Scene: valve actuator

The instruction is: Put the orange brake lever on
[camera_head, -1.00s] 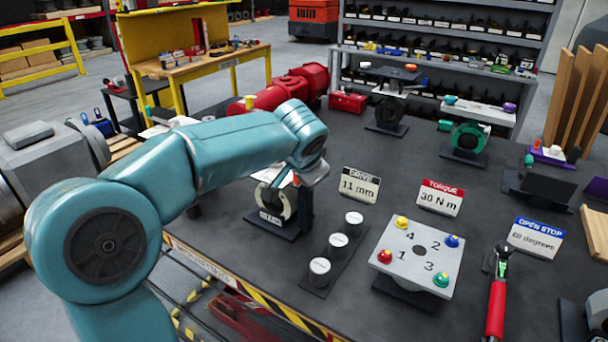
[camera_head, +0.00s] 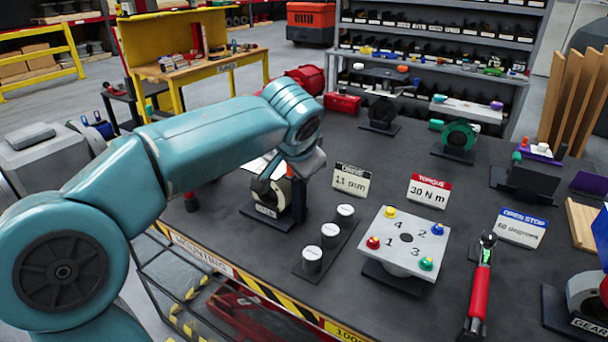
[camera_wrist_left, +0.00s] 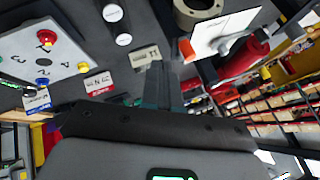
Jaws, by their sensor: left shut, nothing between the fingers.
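I cannot pick out the orange brake lever for certain. A small orange piece (camera_head: 403,68) shows on a stand at the back of the table. In the left wrist view a small orange-red part (camera_wrist_left: 186,48) lies close to the fingers, beside a grey ring-shaped fixture (camera_wrist_left: 198,10). My left gripper (camera_head: 312,166) is above the ring fixture (camera_head: 268,190) left of the middle of the table; its fingers (camera_wrist_left: 165,84) look shut and empty in the left wrist view. My right gripper is not in view.
Three white-topped cylinders (camera_head: 330,235) stand in front of the fixture. A numbered plate (camera_head: 405,243) with coloured knobs and a red-handled wrench (camera_head: 480,290) are to the right. Signs (camera_head: 352,181) stand behind. A green ring fixture (camera_head: 458,137) stands at the back.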

